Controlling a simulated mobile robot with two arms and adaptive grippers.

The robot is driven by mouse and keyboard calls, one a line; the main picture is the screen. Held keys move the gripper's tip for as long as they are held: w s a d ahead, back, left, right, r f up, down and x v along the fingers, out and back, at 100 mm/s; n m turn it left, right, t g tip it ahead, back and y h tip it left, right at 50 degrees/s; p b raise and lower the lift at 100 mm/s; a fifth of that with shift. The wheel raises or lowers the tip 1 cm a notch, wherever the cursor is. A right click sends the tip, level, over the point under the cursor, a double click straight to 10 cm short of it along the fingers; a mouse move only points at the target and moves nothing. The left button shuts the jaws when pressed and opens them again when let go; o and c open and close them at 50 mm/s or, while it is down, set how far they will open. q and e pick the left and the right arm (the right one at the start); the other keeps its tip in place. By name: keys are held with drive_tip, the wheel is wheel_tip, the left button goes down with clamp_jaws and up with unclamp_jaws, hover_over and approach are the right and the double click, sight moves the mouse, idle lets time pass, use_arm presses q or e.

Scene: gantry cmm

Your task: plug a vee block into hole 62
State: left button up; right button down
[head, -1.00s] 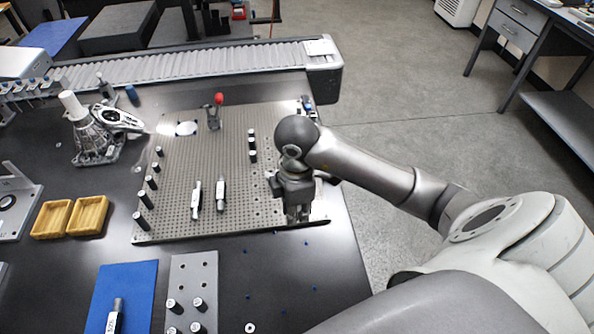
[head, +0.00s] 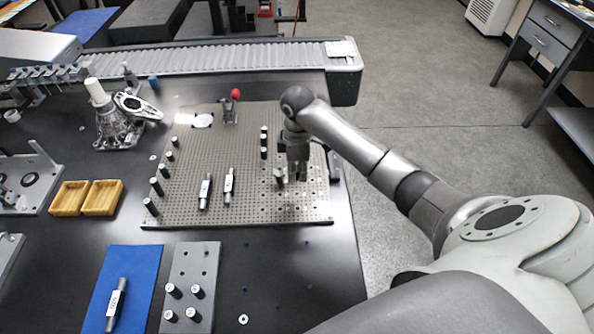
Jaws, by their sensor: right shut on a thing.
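The perforated plate (head: 243,205) lies on the dark bench, with rows of small holes; hole numbers are too small to read. My right gripper (head: 296,174) points down over the right part of the plate and is shut on a small dark piece, taken to be the vee block. The fingers hide most of it, and I cannot tell whether it touches the plate. My left gripper is not in view.
Yellow trays (head: 102,198) lie left; a conveyor (head: 220,63) runs behind.

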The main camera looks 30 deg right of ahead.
sight(297, 188)
drive_tip(key=shift+f+b, duration=3)
drive_tip(key=shift+f, duration=0.35)
drive_tip(key=shift+r, duration=0.25)
drive_tip(key=shift+p, duration=0.35)
drive_tip(key=shift+p, duration=0.65)
drive_tip(key=shift+f+b, duration=0.55)
drive_tip(key=shift+f, duration=0.4)
drive_tip(key=c, duration=1.3)
unclamp_jaws()
drive_tip(key=shift+r, duration=0.1)
